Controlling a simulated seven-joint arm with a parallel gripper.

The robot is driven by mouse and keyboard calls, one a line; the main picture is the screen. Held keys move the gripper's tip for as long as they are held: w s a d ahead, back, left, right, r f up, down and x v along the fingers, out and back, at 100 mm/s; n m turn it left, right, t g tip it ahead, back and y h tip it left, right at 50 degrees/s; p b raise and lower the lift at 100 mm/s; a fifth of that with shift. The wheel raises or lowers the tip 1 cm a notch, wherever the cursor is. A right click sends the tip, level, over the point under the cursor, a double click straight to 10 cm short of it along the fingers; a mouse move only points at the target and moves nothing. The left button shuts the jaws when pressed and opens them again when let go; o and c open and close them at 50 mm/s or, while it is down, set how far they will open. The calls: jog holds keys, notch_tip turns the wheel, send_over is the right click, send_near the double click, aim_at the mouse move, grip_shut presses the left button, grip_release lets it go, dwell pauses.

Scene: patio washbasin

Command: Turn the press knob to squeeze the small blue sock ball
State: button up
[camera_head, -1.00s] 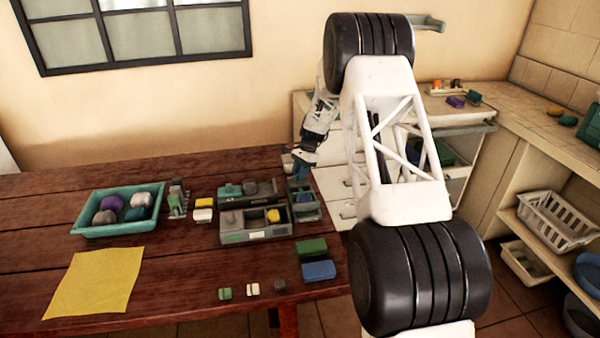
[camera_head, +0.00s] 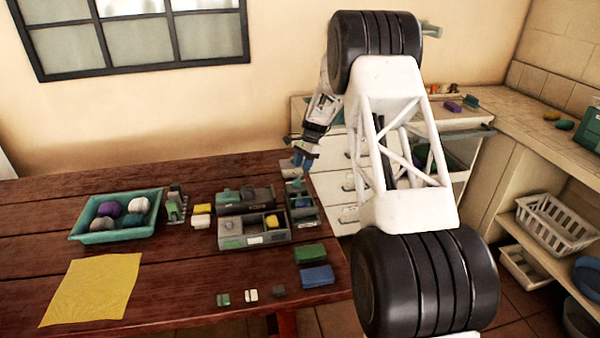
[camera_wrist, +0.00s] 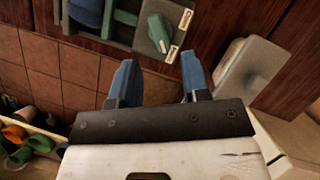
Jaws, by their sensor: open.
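A small grey-green press (camera_head: 304,213) stands at the right edge of the wooden table. A small blue sock ball (camera_head: 302,202) sits in its open compartment. In the wrist view, a green knob (camera_wrist: 160,33) sits on a grey panel with two white labels. My gripper (camera_head: 299,163) is above the back end of the press. In the wrist view my gripper (camera_wrist: 159,58) has its blue fingers apart and empty, with the knob just beyond and between the tips. Contact with the knob cannot be made out.
A longer grey press (camera_head: 255,236) holding a yellow ball stands close on the left. A teal tray (camera_head: 110,235) of several sock balls and a yellow cloth (camera_head: 90,290) lie left. Green (camera_head: 309,254) and blue blocks (camera_head: 317,276) lie in front. Drawers (camera_head: 345,185) stand behind.

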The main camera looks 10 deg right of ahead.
aim_at(298, 179)
jog(key=shift+v, duration=1.1)
jog(key=shift+o, duration=0.3)
jog(key=o, duration=0.5)
jog(key=shift+o, duration=0.2)
jog(key=shift+s+n, duration=0.1)
jog(key=shift+n, duration=0.2)
jog(key=n, duration=0.3)
jog(key=a+n+h, duration=0.1)
jog(key=n, duration=0.2)
jog(key=s+n+t+h, duration=0.1)
jog(key=n, duration=0.2)
jog(key=shift+a+f, duration=0.15)
jog(key=shift+a, duration=0.1)
jog(key=n, duration=0.3)
jog(key=n+h, duration=0.1)
jog(key=n, duration=0.1)
jog(key=shift+s+a, duration=0.3)
jog(key=shift+a, duration=0.05)
jog(key=n, duration=0.3)
jog(key=n+t+h, duration=0.1)
jog(key=n, duration=0.1)
jog(key=shift+s+a, duration=0.2)
jog(key=shift+a, duration=0.2)
